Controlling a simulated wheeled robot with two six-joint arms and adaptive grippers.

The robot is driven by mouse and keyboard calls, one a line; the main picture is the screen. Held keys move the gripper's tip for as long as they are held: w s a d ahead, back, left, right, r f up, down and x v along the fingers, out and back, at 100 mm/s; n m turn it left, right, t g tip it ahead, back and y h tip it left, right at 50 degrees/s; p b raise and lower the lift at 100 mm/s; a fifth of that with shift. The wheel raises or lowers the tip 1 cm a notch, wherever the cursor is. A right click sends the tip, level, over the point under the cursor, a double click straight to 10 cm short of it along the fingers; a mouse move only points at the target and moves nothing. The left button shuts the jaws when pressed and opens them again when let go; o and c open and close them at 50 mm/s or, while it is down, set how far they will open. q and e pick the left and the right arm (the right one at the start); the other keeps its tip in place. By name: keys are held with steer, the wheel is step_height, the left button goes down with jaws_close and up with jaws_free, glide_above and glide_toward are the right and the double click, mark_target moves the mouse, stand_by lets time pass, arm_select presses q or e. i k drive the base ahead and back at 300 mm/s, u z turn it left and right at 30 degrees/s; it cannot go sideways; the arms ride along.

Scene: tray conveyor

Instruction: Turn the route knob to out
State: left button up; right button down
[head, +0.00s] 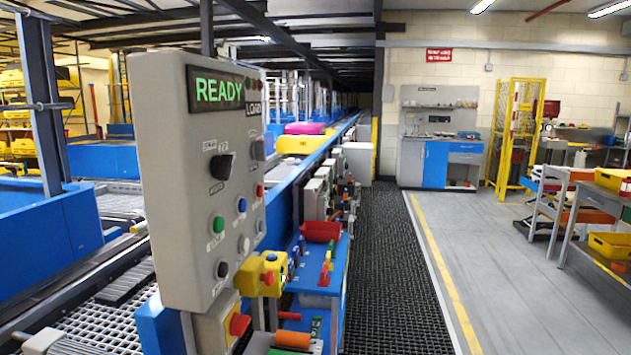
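A grey control panel (165,200) stands upright close by at the left, seen at an angle. Its display (219,91) reads READY in green. A black rotary knob (222,166) sits below the display, with small labels around it that are too small to read surely. A second, darker grey knob (258,150) sits further right on the panel, under a LOAD label. I cannot tell which knob is the route knob or where either one points. Neither of my grippers is in view.
Below the knobs are green (218,225), blue, red, white and black push buttons. A yellow box (262,274) with a red button sticks out beside the panel's lower edge. A blue bench (320,265) holds tools and a red bin. The aisle floor (500,270) at right is clear.

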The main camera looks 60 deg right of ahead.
mark_target(221, 167)
steer(key=z, duration=0.2)
steer(key=k, duration=0.45)
steer(key=z, duration=0.8)
steer(key=i, duration=0.8)
steer(key=z, duration=0.3)
steer(key=k, duration=1.05)
steer(key=z, duration=1.25)
steer(key=i, duration=0.5)
